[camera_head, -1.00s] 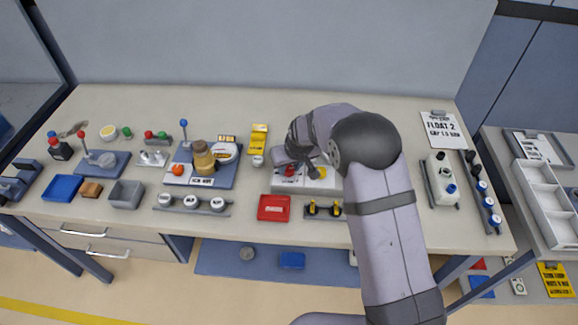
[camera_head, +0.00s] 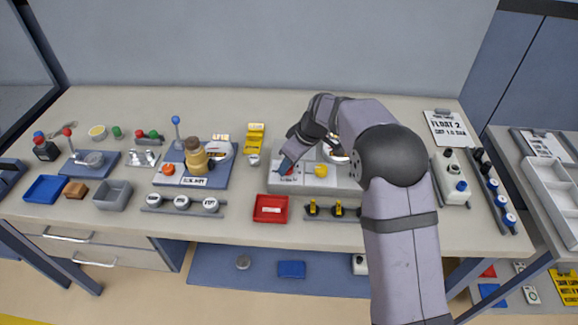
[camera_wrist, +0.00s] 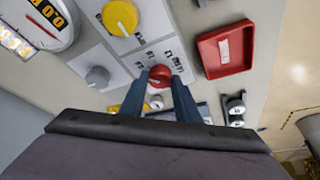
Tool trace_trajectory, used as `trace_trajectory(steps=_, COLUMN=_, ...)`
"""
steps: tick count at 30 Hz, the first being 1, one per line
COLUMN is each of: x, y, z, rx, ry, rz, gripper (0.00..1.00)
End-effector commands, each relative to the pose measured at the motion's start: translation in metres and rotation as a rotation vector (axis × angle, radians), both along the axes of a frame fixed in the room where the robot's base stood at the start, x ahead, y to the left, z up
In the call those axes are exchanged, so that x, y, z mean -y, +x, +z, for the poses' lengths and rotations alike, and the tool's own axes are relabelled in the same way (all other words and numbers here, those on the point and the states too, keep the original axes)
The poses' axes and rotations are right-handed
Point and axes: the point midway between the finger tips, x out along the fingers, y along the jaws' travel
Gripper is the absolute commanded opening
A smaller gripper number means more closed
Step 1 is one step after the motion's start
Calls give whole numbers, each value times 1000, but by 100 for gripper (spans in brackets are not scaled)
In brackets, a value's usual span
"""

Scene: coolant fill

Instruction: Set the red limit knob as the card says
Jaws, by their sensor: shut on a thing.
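The red limit knob (camera_wrist: 159,76) is round, with a pale mark on its top, and sits on a white labelled plate. My gripper (camera_wrist: 159,88) is shut on it, one dark blue finger at each side. In the head view my gripper (camera_head: 287,163) slants down to the left onto the grey panel (camera_head: 345,186), and the red knob (camera_head: 289,171) is mostly hidden. The white card (camera_head: 447,128) at the back right reads "FLOAT 2" with a smaller line that seems to say "SET 1.0 BAR". The knob's exact setting is too small to read.
A yellow knob (camera_wrist: 120,17) and a grey knob (camera_wrist: 97,77) sit close by on the panel, with a gauge (camera_wrist: 40,22) beyond. A red tray (camera_head: 271,208) lies in front. A second station (camera_head: 200,165) with a bottle stands to the left.

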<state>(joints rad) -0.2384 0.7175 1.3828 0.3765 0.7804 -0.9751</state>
Motion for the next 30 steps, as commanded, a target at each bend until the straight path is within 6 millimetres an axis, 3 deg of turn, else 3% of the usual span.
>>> trace_trajectory(steps=11, x=0, y=0, z=0, rx=0, ry=-1, rz=4, gripper=7)
trace_trajectory(steps=12, x=1, y=0, z=0, rx=0, ry=-1, rz=4, gripper=39)
trace_trajectory(steps=14, x=0, y=0, z=0, rx=0, ry=-1, rz=4, gripper=48)
trace_trajectory(steps=24, x=1, y=0, z=2, rx=1, ry=-1, rz=3, gripper=48)
trace_trajectory(steps=30, x=6, y=-3, z=18, rx=3, ry=1, rz=2, gripper=48)
